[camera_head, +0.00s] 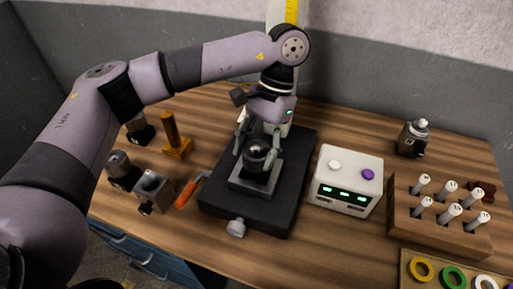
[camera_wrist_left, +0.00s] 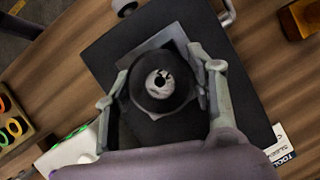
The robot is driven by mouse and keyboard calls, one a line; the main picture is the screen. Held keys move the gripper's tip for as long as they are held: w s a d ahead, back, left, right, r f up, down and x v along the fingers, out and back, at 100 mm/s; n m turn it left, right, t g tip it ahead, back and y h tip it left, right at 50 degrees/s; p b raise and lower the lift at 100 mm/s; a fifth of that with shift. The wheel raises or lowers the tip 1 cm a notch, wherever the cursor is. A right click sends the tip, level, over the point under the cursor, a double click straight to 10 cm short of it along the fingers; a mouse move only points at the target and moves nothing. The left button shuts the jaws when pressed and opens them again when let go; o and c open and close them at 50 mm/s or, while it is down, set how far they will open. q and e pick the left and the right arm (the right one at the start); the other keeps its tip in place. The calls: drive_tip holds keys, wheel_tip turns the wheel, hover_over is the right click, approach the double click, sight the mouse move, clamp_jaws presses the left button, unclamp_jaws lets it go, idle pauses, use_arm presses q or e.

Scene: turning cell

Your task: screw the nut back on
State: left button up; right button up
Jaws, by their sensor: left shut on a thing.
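My left gripper (camera_head: 257,148) reaches down over the black stand in the middle of the bench. Its two fingers are shut on a dark round nut (camera_head: 257,153), one on each side. In the left wrist view the nut (camera_wrist_left: 150,103) sits between the fingers, with a bright metal centre (camera_wrist_left: 160,80). The nut is over a grey metal block (camera_head: 262,178) on the black base (camera_head: 220,208). Whether its threads are engaged is hidden. My right gripper is not in view.
A white box with green displays (camera_head: 348,182) stands close right of the base. A wooden rack (camera_head: 430,232) holds several white-topped tools. Left are an orange-handled tool (camera_head: 188,193), a brass post (camera_head: 171,133) and metal holders (camera_head: 152,188). A dark holder (camera_head: 412,140) stands at back right.

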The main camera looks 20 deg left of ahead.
sight(269, 146)
use_arm(q)
drive_tip(key=shift+r, duration=0.1)
drive_tip(key=m+y, duration=0.1)
drive_tip(key=m, duration=0.2)
drive_tip(key=shift+w+t, duration=0.1)
drive_tip(key=shift+t, duration=0.3)
drive_tip(key=m+t+y+b, duration=0.1)
drive_tip(key=m, duration=0.3)
drive_tip(key=shift+m, duration=0.3)
drive_tip(key=o, duration=1.3)
drive_tip(key=v, duration=0.7)
drive_tip(key=shift+d+r, duration=0.15)
